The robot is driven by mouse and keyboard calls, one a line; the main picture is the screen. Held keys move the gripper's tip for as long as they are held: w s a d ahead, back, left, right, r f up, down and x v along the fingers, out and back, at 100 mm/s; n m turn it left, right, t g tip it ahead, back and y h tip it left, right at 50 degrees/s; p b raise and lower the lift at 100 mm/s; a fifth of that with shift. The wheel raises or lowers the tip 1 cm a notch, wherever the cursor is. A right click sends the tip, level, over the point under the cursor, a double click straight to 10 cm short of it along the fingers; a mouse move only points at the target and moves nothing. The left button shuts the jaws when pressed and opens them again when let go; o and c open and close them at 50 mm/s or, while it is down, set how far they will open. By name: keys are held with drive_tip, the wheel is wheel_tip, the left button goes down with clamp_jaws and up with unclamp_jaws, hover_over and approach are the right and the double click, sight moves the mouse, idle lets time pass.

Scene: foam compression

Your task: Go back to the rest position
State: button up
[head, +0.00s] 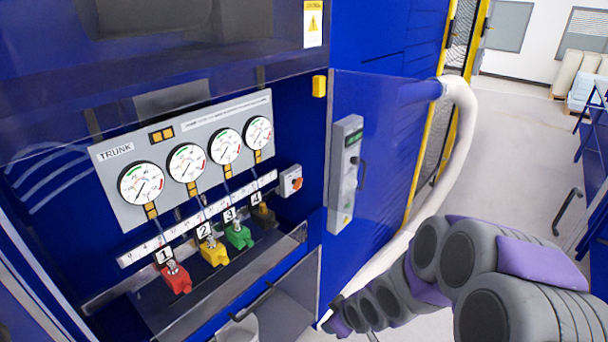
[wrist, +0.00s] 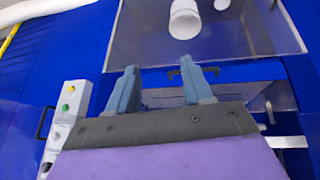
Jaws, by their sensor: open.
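My gripper (wrist: 160,82) shows in the wrist view with its two blue-grey fingers apart and nothing between them. Beyond the fingertips are a dark handle (wrist: 193,72) and a see-through panel with a white cylinder (wrist: 184,18) behind it. I cannot tell how far the fingers are from the handle. In the head view my grey and purple arm fills the lower right, and its gripper end is not clearly visible there.
A blue machine holds a gauge panel (head: 185,160) with several dials, above red (head: 177,279), yellow (head: 214,252) and green (head: 239,236) valves. A control box (head: 345,172) is on the blue door. A white hose (head: 462,130) runs down beside my arm. Grey floor (head: 510,150) is open at right.

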drive_tip(key=s+d+r+m+g+h+b, duration=0.1)
drive_tip(key=s+d+r+m+h, duration=0.1)
drive_tip(key=s+d+r, duration=0.3)
drive_tip(key=s+d+r+m+g+h+b, duration=0.1)
drive_tip(key=s+d+m+g+h, duration=0.15)
drive_tip(key=s, duration=0.35)
drive_tip(key=s+r+m+g+b, duration=0.1)
drive_tip(key=s+r+m, duration=0.1)
drive_tip(key=s, duration=0.7)
drive_tip(key=s+a+r+m+g+y+b, duration=0.1)
drive_tip(key=s+r+m+g, duration=0.1)
drive_tip(key=s, duration=0.7)
wheel_tip(320, 180, up, 2)
drive_tip(key=shift+a+r+m, duration=0.1)
drive_tip(key=shift+a+m, duration=0.15)
drive_tip(key=shift+m, duration=0.2)
